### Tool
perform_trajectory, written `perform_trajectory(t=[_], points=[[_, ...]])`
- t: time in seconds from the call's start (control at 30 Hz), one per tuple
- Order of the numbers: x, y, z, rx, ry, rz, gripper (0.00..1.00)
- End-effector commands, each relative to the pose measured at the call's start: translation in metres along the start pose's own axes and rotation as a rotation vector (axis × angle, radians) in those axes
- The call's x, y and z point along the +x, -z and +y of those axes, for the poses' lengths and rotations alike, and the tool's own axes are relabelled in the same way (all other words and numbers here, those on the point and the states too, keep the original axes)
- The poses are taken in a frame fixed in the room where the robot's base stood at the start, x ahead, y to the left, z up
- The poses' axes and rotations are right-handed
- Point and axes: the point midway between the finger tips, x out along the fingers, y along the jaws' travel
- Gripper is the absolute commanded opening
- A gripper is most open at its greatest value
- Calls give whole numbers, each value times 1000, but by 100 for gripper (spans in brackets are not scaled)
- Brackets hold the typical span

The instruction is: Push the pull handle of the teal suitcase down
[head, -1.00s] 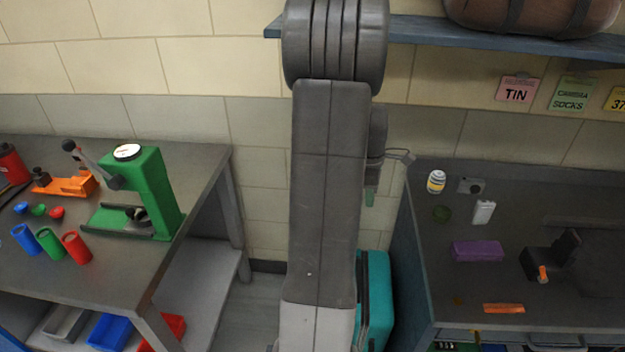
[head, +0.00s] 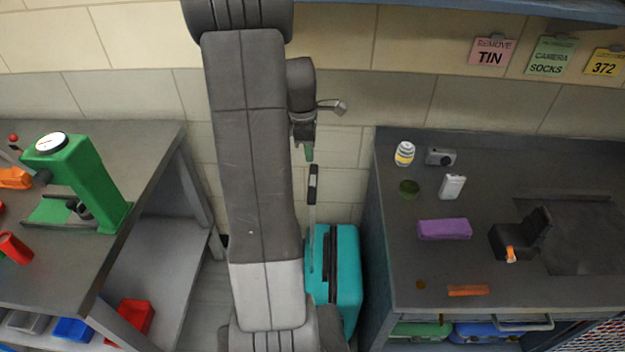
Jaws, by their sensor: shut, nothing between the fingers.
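The teal suitcase (head: 346,270) stands upright on the floor in the gap between two tables. Its left part is hidden behind my arm. Its pull handle (head: 312,188) is extended, with a dark grip on top of a thin grey rod rising from the suitcase. The fingers look shut and hold nothing.
The right table (head: 402,270) carries a can, a camera, a purple block (head: 444,229) and other small things. The left bench (head: 60,265) holds a green press (head: 88,185). A tiled wall is behind the suitcase. A shelf edge (head: 560,8) juts out above.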

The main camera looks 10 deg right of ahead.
Motion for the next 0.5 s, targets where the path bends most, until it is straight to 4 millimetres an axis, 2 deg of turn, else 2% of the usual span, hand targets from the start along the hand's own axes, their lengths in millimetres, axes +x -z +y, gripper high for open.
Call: perform_trajectory(t=[0.5], points=[[60,0,0,0,2,0,0]])
